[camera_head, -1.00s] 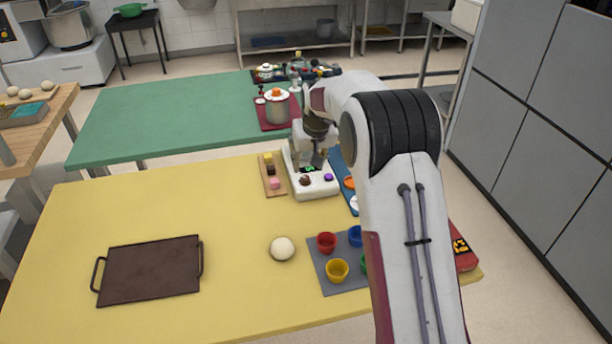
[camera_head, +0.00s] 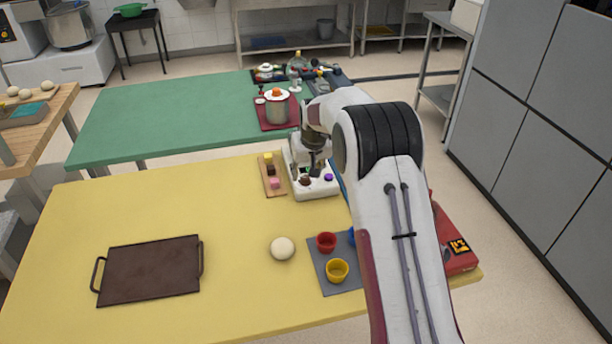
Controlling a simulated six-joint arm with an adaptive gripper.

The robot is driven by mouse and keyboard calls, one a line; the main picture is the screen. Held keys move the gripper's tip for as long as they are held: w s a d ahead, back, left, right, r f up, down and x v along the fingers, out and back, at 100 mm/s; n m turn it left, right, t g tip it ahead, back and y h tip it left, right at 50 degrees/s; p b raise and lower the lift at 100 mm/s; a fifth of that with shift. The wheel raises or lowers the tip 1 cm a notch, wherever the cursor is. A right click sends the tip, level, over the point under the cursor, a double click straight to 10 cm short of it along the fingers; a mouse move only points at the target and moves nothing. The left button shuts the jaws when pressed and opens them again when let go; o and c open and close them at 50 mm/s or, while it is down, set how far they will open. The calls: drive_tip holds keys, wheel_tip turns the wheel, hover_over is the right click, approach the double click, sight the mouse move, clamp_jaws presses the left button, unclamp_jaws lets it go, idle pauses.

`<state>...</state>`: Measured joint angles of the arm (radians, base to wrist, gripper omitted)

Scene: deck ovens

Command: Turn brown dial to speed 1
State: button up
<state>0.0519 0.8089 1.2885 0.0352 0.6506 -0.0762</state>
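The brown dial (camera_head: 305,181) sits on the front left of a white machine base (camera_head: 320,192) at the back of the yellow table. A purple dial (camera_head: 328,177) is to its right on the same base. My gripper (camera_head: 306,173) points down just above and behind the brown dial, its fingers apart. At this size I cannot tell whether a finger touches the dial. The gripper partly hides the base's small green display, and the dial's markings are too small to read.
A wooden board with small coloured blocks (camera_head: 267,190) lies close left of the base. A grey mat (camera_head: 320,277) with coloured cups, a dough ball (camera_head: 282,249) and a brown tray (camera_head: 150,270) are nearer. A red case (camera_head: 455,238) is at right.

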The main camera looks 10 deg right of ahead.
sight(305, 180)
drive_tip(key=shift+x, duration=1.25)
drive_tip(key=c, duration=1.1)
